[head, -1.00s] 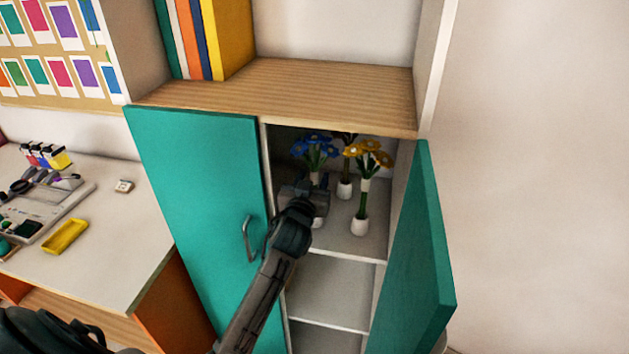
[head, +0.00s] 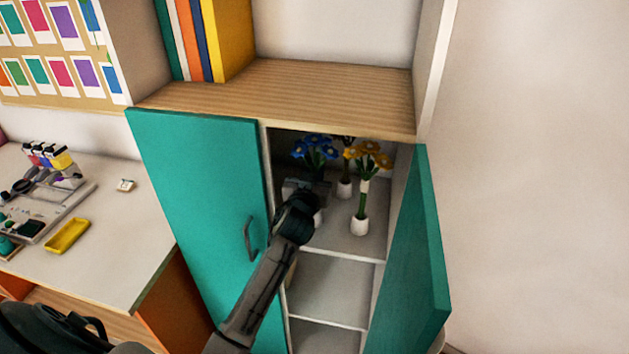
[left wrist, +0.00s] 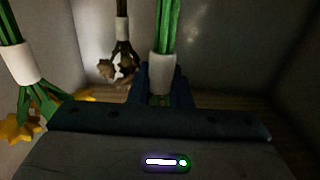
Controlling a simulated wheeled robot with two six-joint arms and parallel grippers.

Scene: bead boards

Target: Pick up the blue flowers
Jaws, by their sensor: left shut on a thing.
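The blue flowers (head: 316,149) stand on the upper shelf inside the cabinet, behind its open right door. My left gripper (head: 312,186) reaches through the opening and is shut on them below the blossoms. In the left wrist view the gripper (left wrist: 161,92) has its two fingers on either side of the white band (left wrist: 161,72) on the green stem. The blue blossoms are hidden in that view. The base of the blue flowers is mostly hidden behind my gripper in the head view. My right gripper is not in view.
Yellow flowers (head: 368,157) in a white pot stand close on the right. A darker flower in a white pot (head: 345,188) stands behind. The left teal door (head: 200,210) is closed; the right teal door (head: 417,250) stands open. The wooden board (head: 300,92) is above the opening.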

